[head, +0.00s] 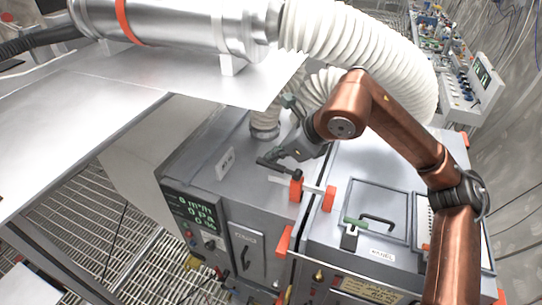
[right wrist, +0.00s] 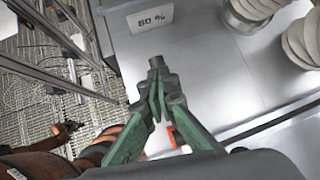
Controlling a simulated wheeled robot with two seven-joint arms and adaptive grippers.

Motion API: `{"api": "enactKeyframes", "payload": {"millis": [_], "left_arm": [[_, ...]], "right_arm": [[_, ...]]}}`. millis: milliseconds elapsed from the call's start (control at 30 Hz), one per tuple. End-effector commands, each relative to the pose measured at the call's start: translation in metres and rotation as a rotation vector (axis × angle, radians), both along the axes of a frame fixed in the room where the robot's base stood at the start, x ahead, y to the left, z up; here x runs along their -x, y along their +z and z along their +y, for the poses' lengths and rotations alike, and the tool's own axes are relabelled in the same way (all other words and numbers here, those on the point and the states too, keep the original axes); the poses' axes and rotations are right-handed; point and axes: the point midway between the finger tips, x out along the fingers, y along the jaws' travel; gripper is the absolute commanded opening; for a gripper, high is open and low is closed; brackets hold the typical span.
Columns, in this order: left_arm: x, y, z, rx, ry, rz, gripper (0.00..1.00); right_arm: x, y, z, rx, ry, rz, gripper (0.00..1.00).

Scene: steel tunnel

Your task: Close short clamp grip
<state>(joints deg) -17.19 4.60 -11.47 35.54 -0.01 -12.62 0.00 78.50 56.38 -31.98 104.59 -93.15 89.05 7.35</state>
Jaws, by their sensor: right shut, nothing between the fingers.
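A clamp joins two grey metal cabinets. Its short dark grip (head: 268,165) sticks out to the left from an orange mount (head: 296,190), and a pale bar runs right to a second orange block (head: 329,198). My right gripper (head: 282,154) is at the grip, over the left cabinet. In the right wrist view its green fingers (right wrist: 158,98) are shut with nothing between them. My left gripper is out of view.
The left cabinet (head: 200,160) has a green display panel (head: 197,213). A ribbed white hose (head: 265,125) rises from its top. A large silver pipe (head: 180,25) crosses above. The right cabinet has a hatch with a dark handle (head: 378,220). Grating floor (head: 80,215) lies at left.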

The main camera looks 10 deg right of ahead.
Motion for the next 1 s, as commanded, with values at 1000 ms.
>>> {"api": "enactKeyframes", "payload": {"millis": [1000], "left_arm": [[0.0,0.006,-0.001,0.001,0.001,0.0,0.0]], "right_arm": [[0.021,0.087,-0.005,-0.001,0.002,-0.004,0.0]]}}
